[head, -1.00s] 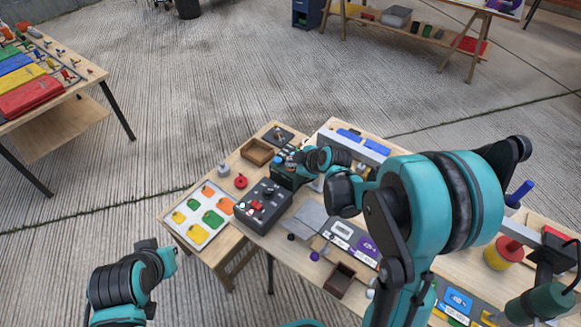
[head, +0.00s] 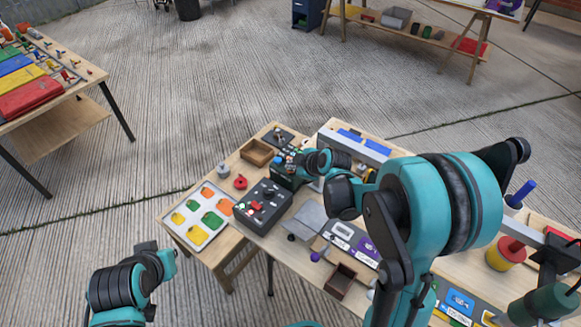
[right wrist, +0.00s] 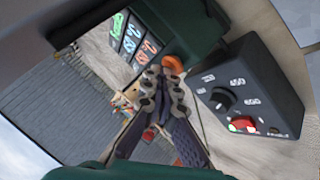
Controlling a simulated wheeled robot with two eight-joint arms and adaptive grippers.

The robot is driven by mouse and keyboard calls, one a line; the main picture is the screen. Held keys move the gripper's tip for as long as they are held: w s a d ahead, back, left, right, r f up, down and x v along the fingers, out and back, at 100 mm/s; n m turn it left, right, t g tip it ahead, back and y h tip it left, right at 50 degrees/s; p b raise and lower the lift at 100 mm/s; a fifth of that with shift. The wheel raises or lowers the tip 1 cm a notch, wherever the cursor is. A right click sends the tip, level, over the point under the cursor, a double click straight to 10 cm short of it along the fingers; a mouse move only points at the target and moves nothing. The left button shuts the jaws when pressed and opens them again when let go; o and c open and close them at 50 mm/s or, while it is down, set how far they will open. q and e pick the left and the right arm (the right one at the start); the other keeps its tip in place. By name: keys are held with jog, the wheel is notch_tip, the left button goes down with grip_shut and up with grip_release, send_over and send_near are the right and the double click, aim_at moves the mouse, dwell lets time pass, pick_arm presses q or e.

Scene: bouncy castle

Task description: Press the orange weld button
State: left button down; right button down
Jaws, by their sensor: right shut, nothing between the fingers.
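The orange button (right wrist: 173,64) is a round knob at the lower edge of a dark green machine (right wrist: 185,25) in the right wrist view. My right gripper (right wrist: 162,76) is shut and empty. Its fingertips are right at the button's near side and overlap its edge in the picture; I cannot tell whether they touch it. In the head view my right gripper (head: 291,160) is over the dark green machine (head: 284,178), and the button is hidden there.
A black control box (head: 262,207) with a knob and red and green switches stands close beside the machine; it also shows in the right wrist view (right wrist: 262,90). A wooden tray (head: 256,151), a red object (head: 240,182) and a card board (head: 181,231) are nearby.

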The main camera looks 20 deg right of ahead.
jog(key=shift+r+p, duration=0.95)
jog(key=shift+r, duration=0.25)
notch_tip(320, 180, up, 5)
jog(key=p, duration=0.4)
dwell(0.6)
